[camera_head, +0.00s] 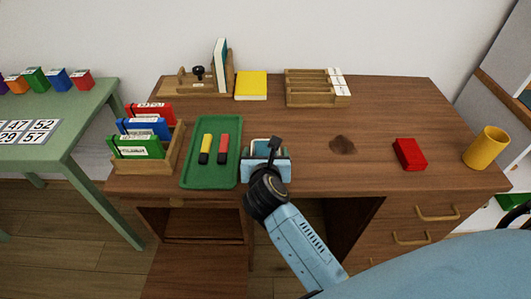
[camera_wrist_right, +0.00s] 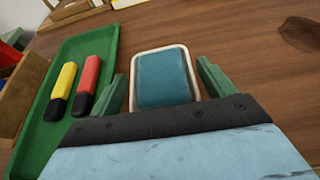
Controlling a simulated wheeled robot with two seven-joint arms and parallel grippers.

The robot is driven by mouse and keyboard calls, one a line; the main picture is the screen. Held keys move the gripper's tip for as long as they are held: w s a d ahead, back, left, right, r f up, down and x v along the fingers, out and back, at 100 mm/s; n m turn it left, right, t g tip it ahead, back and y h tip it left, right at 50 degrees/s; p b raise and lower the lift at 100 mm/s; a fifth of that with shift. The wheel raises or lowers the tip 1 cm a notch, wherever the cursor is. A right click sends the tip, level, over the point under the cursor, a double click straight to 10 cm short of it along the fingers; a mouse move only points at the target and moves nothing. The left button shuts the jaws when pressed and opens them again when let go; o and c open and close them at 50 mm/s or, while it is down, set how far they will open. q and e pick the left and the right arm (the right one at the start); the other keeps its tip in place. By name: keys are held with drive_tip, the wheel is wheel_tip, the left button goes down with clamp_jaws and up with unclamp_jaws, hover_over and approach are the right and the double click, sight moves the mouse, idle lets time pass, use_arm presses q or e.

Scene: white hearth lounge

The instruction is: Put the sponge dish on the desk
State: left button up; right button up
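The sponge dish (camera_wrist_right: 134,77) is a small white-rimmed dish with a blue-teal sponge (camera_wrist_right: 163,78) in it. In the head view the dish (camera_head: 268,145) appears at the desk's front part, just right of the green tray. My right gripper (camera_head: 268,160) reaches it from the front. In the right wrist view the two green fingers of this gripper (camera_wrist_right: 165,88) stand on either side of the dish, with narrow gaps, so it looks open around it. The brown wooden desk (camera_head: 310,135) lies beneath. The dish's near end is hidden by the gripper. My left gripper is out of view.
The green tray (camera_head: 210,180) with a yellow and a red marker is close on the left. Beyond it is a wooden file holder (camera_head: 150,165). A red block (camera_head: 409,154) and yellow cup (camera_head: 486,148) stand at right. The desk's middle, around a dark stain, is clear.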

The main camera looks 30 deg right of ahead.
drive_tip(key=shift+o, duration=1.1)
drive_tip(key=shift+r, duration=0.15)
drive_tip(key=shift+s+a+r, duration=0.1)
drive_tip(key=shift+s+r, duration=0.05)
drive_tip(key=shift+s, duration=0.05)
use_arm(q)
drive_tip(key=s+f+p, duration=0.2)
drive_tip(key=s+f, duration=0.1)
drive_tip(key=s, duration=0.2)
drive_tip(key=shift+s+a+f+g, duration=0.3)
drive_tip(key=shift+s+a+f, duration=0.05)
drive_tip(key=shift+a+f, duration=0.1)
use_arm(e)
drive_tip(key=v, duration=1.1)
drive_tip(key=shift+s, duration=0.2)
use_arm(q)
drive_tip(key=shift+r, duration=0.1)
use_arm(e)
drive_tip(key=shift+r, duration=0.2)
